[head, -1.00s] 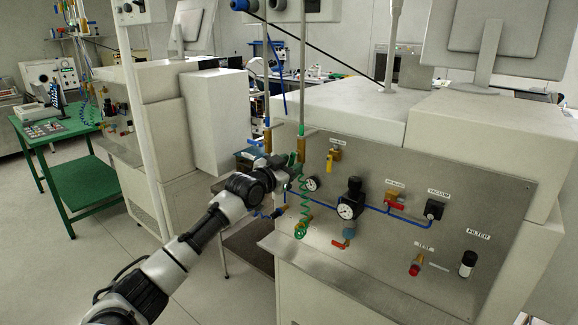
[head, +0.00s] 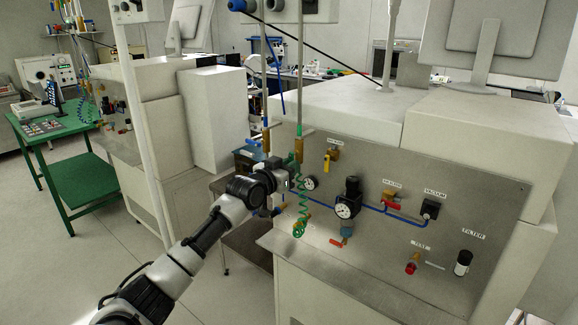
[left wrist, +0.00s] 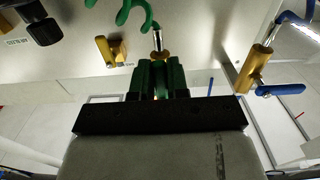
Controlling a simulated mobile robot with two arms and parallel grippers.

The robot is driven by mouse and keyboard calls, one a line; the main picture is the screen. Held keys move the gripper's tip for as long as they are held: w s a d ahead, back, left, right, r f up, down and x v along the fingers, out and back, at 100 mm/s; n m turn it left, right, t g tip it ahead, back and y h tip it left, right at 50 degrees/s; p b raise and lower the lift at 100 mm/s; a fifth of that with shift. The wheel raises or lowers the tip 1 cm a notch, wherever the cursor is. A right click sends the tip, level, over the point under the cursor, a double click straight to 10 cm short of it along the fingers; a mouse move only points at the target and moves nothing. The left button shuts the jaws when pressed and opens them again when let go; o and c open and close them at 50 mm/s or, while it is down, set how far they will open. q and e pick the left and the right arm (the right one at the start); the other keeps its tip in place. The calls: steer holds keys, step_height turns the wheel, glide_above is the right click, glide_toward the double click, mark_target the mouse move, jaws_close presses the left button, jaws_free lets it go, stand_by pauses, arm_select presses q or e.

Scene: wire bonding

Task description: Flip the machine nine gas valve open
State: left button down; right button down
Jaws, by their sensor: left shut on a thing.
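A brass gas valve (head: 299,149) sits on the vertical line with green fittings, left of the steel panel. My left gripper (head: 284,178) is just below and left of it, partly hidden by my wrist. In the left wrist view my left gripper (left wrist: 158,82) is shut, its fingers close around what looks like the valve's green handle. A bright metal stem (left wrist: 157,42) rises just beyond the fingers. The handle's exact angle is hidden. A similar brass valve with a blue handle (left wrist: 268,90) is beside it, apart from the gripper. My right gripper is out of view.
The panel (head: 390,250) carries a yellow-handled valve (head: 328,163), a gauge with a black regulator (head: 349,196) and a red-handled valve (head: 391,193). A green coiled hose (head: 301,215) hangs close by my gripper. Open floor lies at the left.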

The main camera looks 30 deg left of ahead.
arm_select(q)
steer(key=c, duration=1.1)
jaws_free()
steer(key=shift+s+a+b, duration=0.2)
steer(key=shift+s+b, duration=0.4)
steer(key=shift+s, duration=2.1)
steer(key=shift+s+a+b, duration=0.2)
steer(key=shift+s+b, duration=0.35)
steer(key=shift+s, duration=2.15)
steer(key=shift+f, duration=0.1)
